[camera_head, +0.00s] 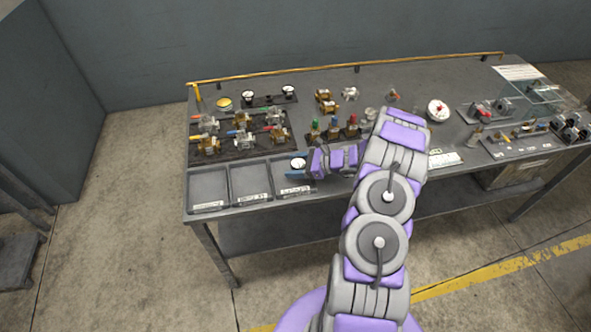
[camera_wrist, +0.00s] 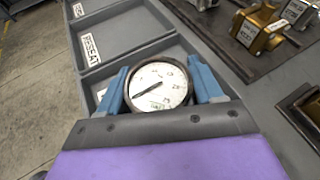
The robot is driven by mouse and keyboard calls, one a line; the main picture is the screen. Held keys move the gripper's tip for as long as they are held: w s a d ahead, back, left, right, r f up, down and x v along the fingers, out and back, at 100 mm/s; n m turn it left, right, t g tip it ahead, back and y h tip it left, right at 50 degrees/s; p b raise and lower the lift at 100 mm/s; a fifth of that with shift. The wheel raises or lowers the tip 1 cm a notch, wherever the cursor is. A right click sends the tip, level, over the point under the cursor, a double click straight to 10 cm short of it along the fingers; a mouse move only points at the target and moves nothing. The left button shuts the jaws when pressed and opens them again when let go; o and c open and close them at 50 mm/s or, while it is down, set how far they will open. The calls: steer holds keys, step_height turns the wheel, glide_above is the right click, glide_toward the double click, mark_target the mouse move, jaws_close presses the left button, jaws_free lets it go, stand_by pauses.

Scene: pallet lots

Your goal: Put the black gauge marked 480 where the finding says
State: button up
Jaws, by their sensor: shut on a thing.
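My gripper (camera_wrist: 163,90) has blue fingers on both sides of a round gauge (camera_wrist: 160,86) and is shut on it. The gauge has a white dial, a dark rim and a black needle; I cannot read a 480 on it. In the head view the held gauge (camera_head: 298,163) is over the back part of the rightmost of three grey trays (camera_head: 281,194). The middle tray (camera_head: 250,183) and left tray (camera_head: 208,188) look empty. The trays carry white labels on their front edges; one label (camera_wrist: 91,47) in the wrist view seems to end in "SEAT".
A dark mat (camera_head: 238,154) with several brass and steel valves lies behind the trays. Two gauges (camera_head: 268,94) lie on a strip at the back. Coloured-top fittings (camera_head: 333,128) stand right of the mat. White cards lie at right (camera_head: 445,159) and back right (camera_head: 519,72), unreadable.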

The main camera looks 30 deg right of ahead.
steer(key=shift+s+f, duration=0.1)
steer(key=shift+f, duration=0.75)
steer(key=shift+d+f, duration=0.1)
steer(key=shift+d, duration=0.5)
steer(key=o, duration=0.9)
steer(key=shift+a, duration=0.1)
steer(key=o, duration=0.3)
steer(key=shift+a, duration=0.35)
steer(key=shift+o, duration=0.2)
